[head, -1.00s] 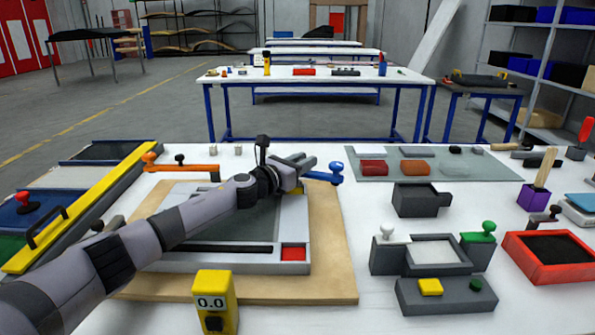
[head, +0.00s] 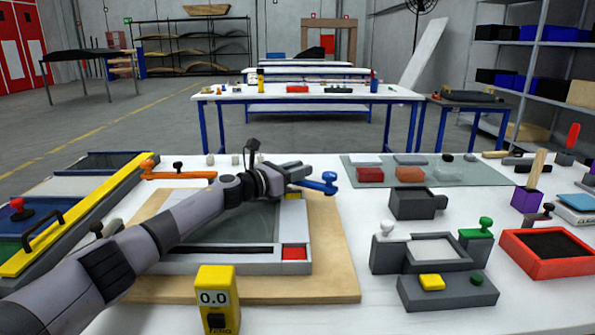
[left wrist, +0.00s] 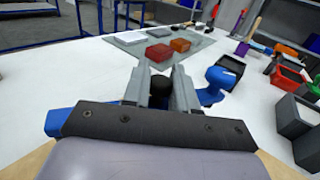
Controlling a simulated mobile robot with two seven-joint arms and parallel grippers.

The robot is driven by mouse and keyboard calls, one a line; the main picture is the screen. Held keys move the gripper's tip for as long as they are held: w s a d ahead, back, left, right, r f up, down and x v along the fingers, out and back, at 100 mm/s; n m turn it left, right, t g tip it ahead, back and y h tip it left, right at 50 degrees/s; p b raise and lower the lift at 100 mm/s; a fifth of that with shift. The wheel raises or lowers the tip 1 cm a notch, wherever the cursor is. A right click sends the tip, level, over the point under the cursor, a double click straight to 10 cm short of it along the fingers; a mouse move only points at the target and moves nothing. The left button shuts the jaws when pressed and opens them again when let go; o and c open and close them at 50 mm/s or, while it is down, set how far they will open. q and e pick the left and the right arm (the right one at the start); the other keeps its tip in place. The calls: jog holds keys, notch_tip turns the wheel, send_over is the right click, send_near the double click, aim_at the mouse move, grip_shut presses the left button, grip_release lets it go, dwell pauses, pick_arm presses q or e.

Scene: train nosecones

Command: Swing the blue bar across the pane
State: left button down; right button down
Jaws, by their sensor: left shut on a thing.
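The blue bar (head: 320,184) lies at the right rear corner of the framed pane, its blue end knob sticking out to the right. The grey pane (head: 250,222) sits in a light frame on a wooden board, partly hidden under my left arm. My left gripper (head: 300,172) is at the bar, just left of the blue knob. In the left wrist view, its fingers (left wrist: 178,88) are closed around a dark knob, with the blue knob (left wrist: 221,78) just to the right. More blue shows at the left, behind the gripper body. My right gripper is out of view.
An orange bar (head: 185,175) lies at the frame's left rear corner. A yellow gauge (head: 217,300) stands at the front. Grey trays (head: 412,204) and a red tray (head: 550,252) stand to the right. A mat (head: 455,176) with coloured blocks lies at the back right.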

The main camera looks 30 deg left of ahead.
pick_arm(q)
jog(key=c, duration=1)
grip_release()
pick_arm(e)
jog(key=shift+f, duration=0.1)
pick_arm(q)
notch_tip(320, 180, up, 20)
jog(key=p, duration=0.5)
jog(key=shift+p, duration=0.3)
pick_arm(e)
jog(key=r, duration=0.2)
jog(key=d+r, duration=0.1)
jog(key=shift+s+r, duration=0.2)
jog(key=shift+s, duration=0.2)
